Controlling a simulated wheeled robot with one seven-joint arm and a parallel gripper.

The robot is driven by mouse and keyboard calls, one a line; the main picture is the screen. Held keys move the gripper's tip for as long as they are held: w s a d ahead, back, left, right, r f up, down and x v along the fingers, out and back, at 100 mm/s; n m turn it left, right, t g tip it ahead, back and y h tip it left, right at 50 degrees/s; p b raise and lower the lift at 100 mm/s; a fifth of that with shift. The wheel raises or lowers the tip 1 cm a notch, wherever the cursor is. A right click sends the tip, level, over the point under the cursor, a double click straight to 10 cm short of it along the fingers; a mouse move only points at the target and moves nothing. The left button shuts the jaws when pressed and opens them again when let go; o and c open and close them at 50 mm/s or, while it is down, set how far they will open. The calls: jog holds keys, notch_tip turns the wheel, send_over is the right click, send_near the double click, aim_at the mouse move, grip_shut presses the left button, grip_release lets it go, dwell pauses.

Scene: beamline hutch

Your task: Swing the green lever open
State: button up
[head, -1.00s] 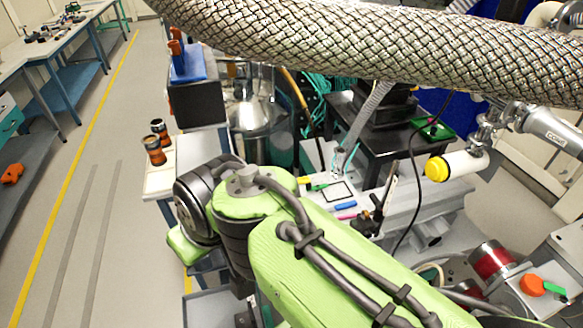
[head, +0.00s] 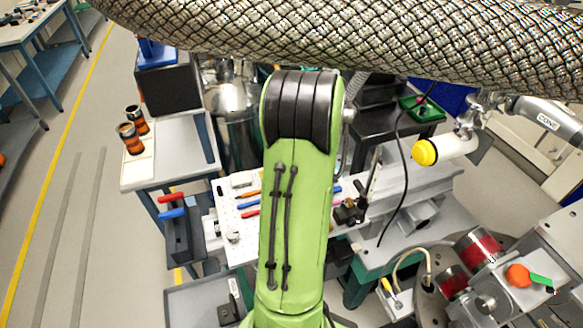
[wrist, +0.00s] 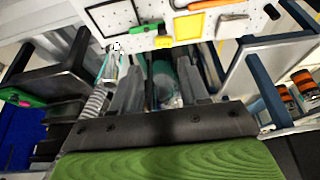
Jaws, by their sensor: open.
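The green lever (head: 541,283) is at the lower right of the head view. It sticks out to the right from an orange-red round knob (head: 517,275) on a pale flat-topped box. In the wrist view I cannot make out the lever. My gripper (wrist: 160,88) shows in the wrist view as two grey fingers, spread apart with nothing held between them. In the head view my gripper is hidden behind my green arm, which stands in the middle, well to the left of the lever.
A thick braided hose crosses the top (head: 330,40). A white pegboard with tools (head: 245,220) lies behind my arm. A black cable (head: 405,200) hangs nearby. The left floor is clear.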

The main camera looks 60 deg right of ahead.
jog(key=b+x, duration=0.1)
jog(key=x, duration=1.4)
jog(key=shift+w+a+f+b, duration=0.15)
jog(key=shift+w+f+b, duration=0.1)
jog(key=shift+b, duration=0.15)
grip_shut()
